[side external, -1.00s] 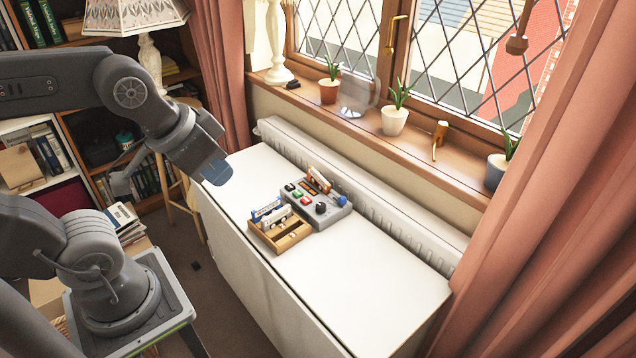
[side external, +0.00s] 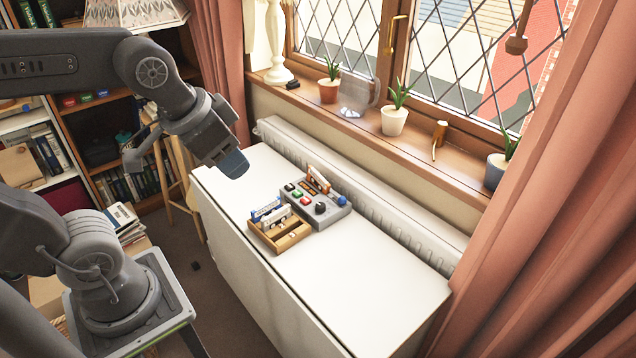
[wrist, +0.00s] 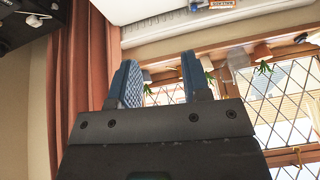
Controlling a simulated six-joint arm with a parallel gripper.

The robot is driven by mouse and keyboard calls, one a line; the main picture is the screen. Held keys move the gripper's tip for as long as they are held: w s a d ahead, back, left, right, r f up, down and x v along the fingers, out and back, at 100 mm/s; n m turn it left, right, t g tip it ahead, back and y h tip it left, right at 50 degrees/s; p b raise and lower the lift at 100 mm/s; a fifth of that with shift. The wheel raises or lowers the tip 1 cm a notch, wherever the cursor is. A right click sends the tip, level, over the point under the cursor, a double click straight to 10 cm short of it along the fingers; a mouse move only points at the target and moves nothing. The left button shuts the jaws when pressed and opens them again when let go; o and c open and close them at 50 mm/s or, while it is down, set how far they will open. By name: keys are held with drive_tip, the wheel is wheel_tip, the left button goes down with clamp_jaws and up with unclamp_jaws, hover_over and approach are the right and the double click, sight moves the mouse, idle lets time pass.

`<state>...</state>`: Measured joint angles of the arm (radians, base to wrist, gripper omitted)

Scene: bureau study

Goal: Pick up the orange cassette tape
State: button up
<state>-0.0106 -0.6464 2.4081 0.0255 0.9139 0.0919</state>
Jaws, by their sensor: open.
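The orange cassette tape (side external: 318,181) stands upright at the back of a grey device (side external: 327,216) with coloured buttons, on the white cabinet. In the wrist view an orange and white piece (wrist: 222,4) at the top edge looks like this tape, mostly cut off. My gripper (side external: 236,165) is above the cabinet's far left end, up and to the left of the tape and apart from it. In the wrist view my gripper (wrist: 158,72) has its two blue fingers spread, with nothing between them.
A wooden tray (side external: 291,241) holding white and blue cassettes sits just in front of the device. A radiator (side external: 400,218) runs behind the cabinet, below a sill with potted plants (side external: 395,120). The cabinet's right part (side external: 370,285) is clear. Curtains hang at both sides.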

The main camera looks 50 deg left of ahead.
drive_tip(key=w+a+r+m+g+y, duration=0.1)
drive_tip(key=w+a+m, duration=0.15)
drive_tip(key=w, duration=0.35)
drive_tip(key=w+a+m+g, duration=0.1)
drive_tip(key=w+m, duration=0.2)
drive_tip(key=w, duration=0.4)
drive_tip(key=m+g+y, duration=0.3)
drive_tip(key=m, duration=0.9)
hover_over(319, 175)
drive_tip(key=d, duration=0.5)
wheel_tip(319, 175, down, 23)
drive_tip(key=shift+n, duration=0.25)
drive_tip(key=x, duration=1.4)
drive_tip(key=shift+s+a+r, duration=0.2)
drive_tip(key=shift+a, duration=0.1)
drive_tip(key=shift+f, duration=0.3)
clamp_jaws()
